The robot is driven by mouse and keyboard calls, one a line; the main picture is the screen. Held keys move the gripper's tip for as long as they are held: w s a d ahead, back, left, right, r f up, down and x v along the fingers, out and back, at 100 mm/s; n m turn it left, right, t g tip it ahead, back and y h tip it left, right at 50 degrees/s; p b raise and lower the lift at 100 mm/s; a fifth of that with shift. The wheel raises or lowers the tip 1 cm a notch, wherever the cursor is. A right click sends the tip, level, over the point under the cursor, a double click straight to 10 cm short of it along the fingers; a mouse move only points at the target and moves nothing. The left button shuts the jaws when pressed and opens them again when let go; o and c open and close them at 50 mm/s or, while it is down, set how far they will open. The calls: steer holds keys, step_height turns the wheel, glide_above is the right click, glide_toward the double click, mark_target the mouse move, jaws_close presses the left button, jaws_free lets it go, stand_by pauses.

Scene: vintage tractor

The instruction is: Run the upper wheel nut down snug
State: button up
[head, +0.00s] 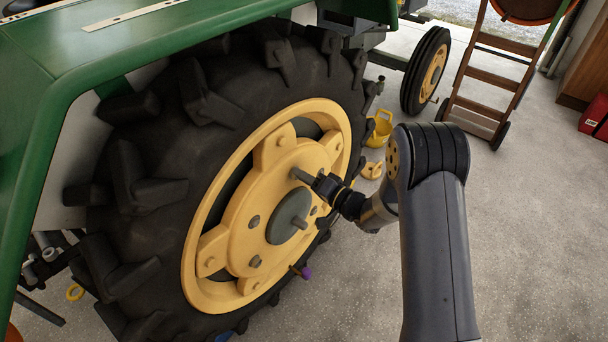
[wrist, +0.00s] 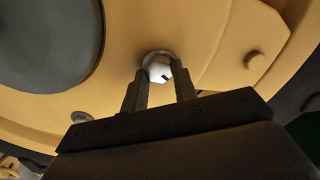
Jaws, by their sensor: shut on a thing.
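The big rear wheel has a yellow centre (head: 238,232) with a grey hub (head: 288,217) in its middle. My gripper (head: 314,181) is at the upper right of that hub, close to the wheel face. In the wrist view, the two fingers of my gripper (wrist: 162,84) are shut on the upper wheel nut (wrist: 159,71), one on each side. The nut looks pale with a dark mark and sits within a darker ring against the yellow face. Whether it is seated flush cannot be told. Another nut (wrist: 81,117) shows at the lower left there.
More grey nuts (head: 254,221) sit around the hub. A purple-ended piece (head: 304,271) sticks out low on the wheel. The green fender (head: 150,45) overhangs the tyre. A yellow container (head: 381,130) stands on the floor behind my arm.

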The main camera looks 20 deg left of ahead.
steer(key=shift+f+m, duration=0.2)
steer(key=shift+m, duration=0.1)
steer(key=shift+d, duration=0.1)
steer(key=o, duration=1)
steer(key=shift+r, duration=0.15)
steer(key=v, duration=1)
steer(key=shift+s+d+p, duration=0.15)
steer(key=shift+d+p, duration=0.15)
